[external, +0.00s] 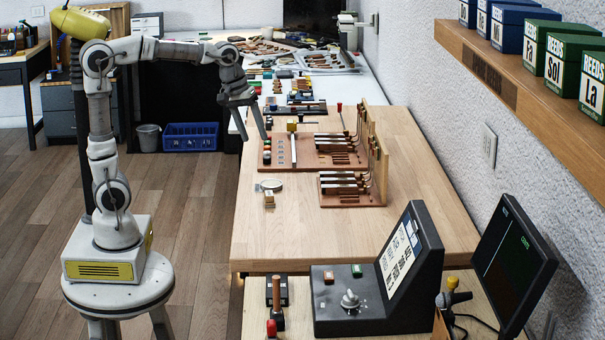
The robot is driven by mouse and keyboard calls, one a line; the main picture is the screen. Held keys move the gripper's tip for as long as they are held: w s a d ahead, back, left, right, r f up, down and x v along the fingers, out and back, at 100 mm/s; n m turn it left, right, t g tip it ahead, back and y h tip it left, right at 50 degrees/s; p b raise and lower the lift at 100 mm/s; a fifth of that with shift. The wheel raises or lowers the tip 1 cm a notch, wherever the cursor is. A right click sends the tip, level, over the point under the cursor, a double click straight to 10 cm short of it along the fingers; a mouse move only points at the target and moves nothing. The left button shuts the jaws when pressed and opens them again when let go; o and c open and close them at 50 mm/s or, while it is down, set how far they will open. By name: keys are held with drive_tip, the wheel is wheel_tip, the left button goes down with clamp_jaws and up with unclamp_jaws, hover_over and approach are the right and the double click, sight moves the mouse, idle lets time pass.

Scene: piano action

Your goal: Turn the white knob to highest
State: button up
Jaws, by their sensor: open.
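The white knob (350,299) sits on the flat front part of a dark control console (385,318) in the lower right of the external view. It looks pale grey-white with a pointed grip; I cannot read its setting or any scale marks around it. My gripper (252,136) is open and empty, pointing down near the far left edge of the wooden table, well away from the knob. Nothing covers the knob.
Piano action models (350,188) stand on the wooden table (260,235) behind the console. A shelf (520,75) overhangs the right.

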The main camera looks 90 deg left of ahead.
drive_tip(key=w+a+r+n+g+p, duration=0.1)
drive_tip(key=w+a+r+n+p, duration=0.15)
drive_tip(key=a, duration=0.25)
drive_tip(key=w+a+r+n+p, duration=0.1)
drive_tip(key=w+a+n+p, duration=0.15)
drive_tip(key=a, duration=0.25)
drive_tip(key=n+g+p, duration=0.3)
drive_tip(key=n+p, duration=0.9)
drive_tip(key=n, duration=0.2)
hover_over(267, 152)
wheel_tip(267, 152, down, 5)
drive_tip(key=shift+h, duration=0.4)
wheel_tip(267, 152, down, 17)
drive_tip(key=shift+a+r, duration=0.1)
drive_tip(key=shift+r, duration=0.1)
clamp_jaws()
